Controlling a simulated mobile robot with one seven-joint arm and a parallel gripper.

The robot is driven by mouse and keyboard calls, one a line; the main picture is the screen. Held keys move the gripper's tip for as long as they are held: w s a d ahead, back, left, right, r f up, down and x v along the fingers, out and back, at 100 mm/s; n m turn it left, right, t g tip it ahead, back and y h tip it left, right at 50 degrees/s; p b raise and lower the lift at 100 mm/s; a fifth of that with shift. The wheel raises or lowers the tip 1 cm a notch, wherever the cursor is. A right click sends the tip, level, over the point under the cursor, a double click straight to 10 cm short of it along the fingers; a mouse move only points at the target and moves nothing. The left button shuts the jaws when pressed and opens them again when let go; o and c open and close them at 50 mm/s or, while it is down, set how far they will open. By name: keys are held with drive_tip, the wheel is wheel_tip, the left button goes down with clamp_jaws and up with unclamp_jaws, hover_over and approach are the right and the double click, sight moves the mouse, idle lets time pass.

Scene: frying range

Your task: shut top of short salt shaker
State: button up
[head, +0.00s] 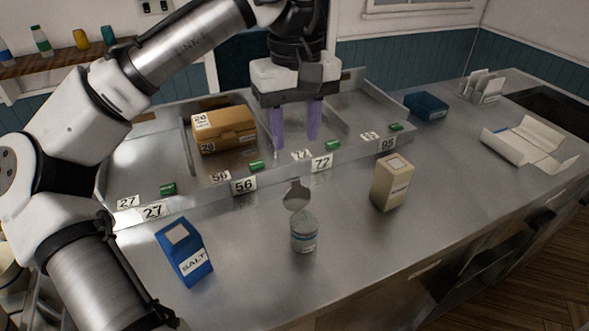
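A short round grey can (303,237) with a pale label stands upright on the steel counter, front centre. It appears to be the short shaker; its label is too small to read. Its round metal lid (296,195) stands raised at the back of the rim, so the top is open. A blue carton marked SALT (186,256) stands to its left. My gripper (295,142), with two purple fingers pointing down, is above and behind the can. The fingers are apart with nothing between them, and they do not touch the can or lid.
A beige carton (391,184) stands right of the can. Behind is a divided metal tray (345,152) with numbered tags, holding a brown box (223,128). A blue box (427,106) and opened white paper (528,142) lie farther right. The counter around the can is clear.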

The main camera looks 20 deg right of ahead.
sight(296, 181)
wheel_tip(296, 181, down, 9)
drive_tip(key=shift+f+p, duration=0.1)
drive_tip(key=shift+p, duration=0.3)
drive_tip(key=shift+c, duration=0.3)
clamp_jaws()
drive_tip(key=shift+s, duration=0.1)
